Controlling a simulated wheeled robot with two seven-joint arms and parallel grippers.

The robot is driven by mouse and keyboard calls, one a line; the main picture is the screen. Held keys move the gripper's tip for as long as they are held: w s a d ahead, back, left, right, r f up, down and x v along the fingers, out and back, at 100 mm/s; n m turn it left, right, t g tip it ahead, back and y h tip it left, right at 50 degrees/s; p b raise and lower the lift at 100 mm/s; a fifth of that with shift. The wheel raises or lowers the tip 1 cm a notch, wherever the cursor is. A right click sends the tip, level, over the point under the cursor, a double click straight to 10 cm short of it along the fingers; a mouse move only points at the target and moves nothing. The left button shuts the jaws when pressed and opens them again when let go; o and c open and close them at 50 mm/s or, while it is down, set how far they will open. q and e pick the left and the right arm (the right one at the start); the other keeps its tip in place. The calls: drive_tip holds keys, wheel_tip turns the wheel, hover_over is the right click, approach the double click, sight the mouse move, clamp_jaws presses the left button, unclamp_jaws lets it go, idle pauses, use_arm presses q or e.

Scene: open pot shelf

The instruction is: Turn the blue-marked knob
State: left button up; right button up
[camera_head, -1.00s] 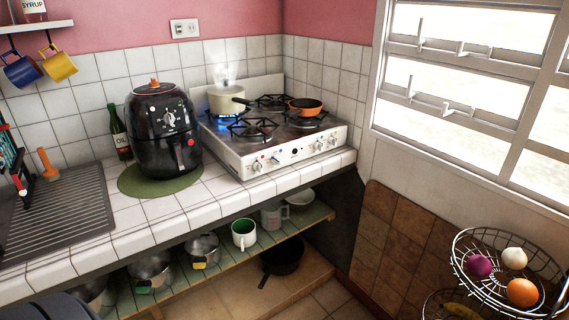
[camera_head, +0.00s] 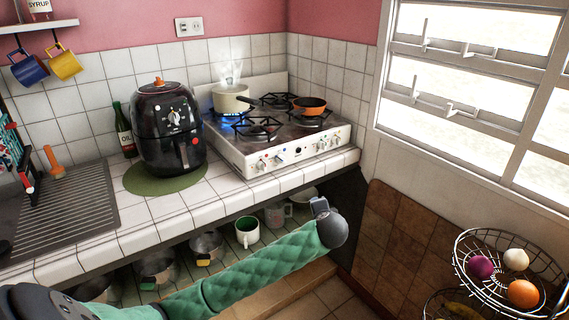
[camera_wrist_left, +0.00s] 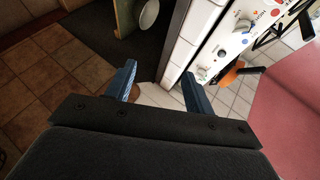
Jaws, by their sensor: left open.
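The white stove (camera_head: 285,130) stands at the right end of the tiled counter. White knobs (camera_head: 261,165) line its front panel with small coloured marks, too small in the head view to tell which is the blue-marked one. In the left wrist view, the panel (camera_wrist_left: 230,45) shows at upper right, with a knob (camera_wrist_left: 201,75) and small blue and red marks. My left gripper (camera_wrist_left: 160,88) is open and empty, its fingers apart from the knobs. In the head view, my green left arm (camera_head: 250,270) reaches below the counter's front edge. My right gripper is not in view.
A cream pot (camera_head: 231,98) steams over a blue flame, with an orange pan (camera_head: 309,105) beside it. A black air fryer (camera_head: 168,130) stands left of the stove. A shelf below holds pots and a green-white mug (camera_head: 247,232). A wire fruit basket (camera_head: 500,275) is at right.

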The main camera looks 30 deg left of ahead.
use_arm(q)
drive_tip(key=w+a+r+m+y, duration=0.3)
drive_tip(key=w+a+m+y, duration=0.15)
drive_tip(key=a, duration=0.25)
drive_tip(key=m+t+y, duration=0.3)
drive_tip(key=m+y, duration=0.2)
drive_tip(key=m, duration=1.7)
approach(284, 162)
drive_tip(key=w+a, duration=0.1)
drive_tip(key=a, duration=0.1)
drive_tip(key=p+x, duration=0.1)
drive_tip(key=x, duration=0.1)
drive_tip(key=r+x, duration=0.1)
drive_tip(key=x, duration=0.2)
drive_tip(key=shift+w+p, duration=0.25)
drive_tip(key=shift+p, duration=0.1)
drive_tip(key=shift+x, duration=0.9)
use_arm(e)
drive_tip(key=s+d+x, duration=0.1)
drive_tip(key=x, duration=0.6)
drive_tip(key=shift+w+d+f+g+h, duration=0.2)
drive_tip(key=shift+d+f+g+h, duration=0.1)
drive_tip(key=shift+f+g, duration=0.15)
use_arm(q)
drive_tip(key=shift+f, duration=0.1)
drive_tip(key=c, duration=1)
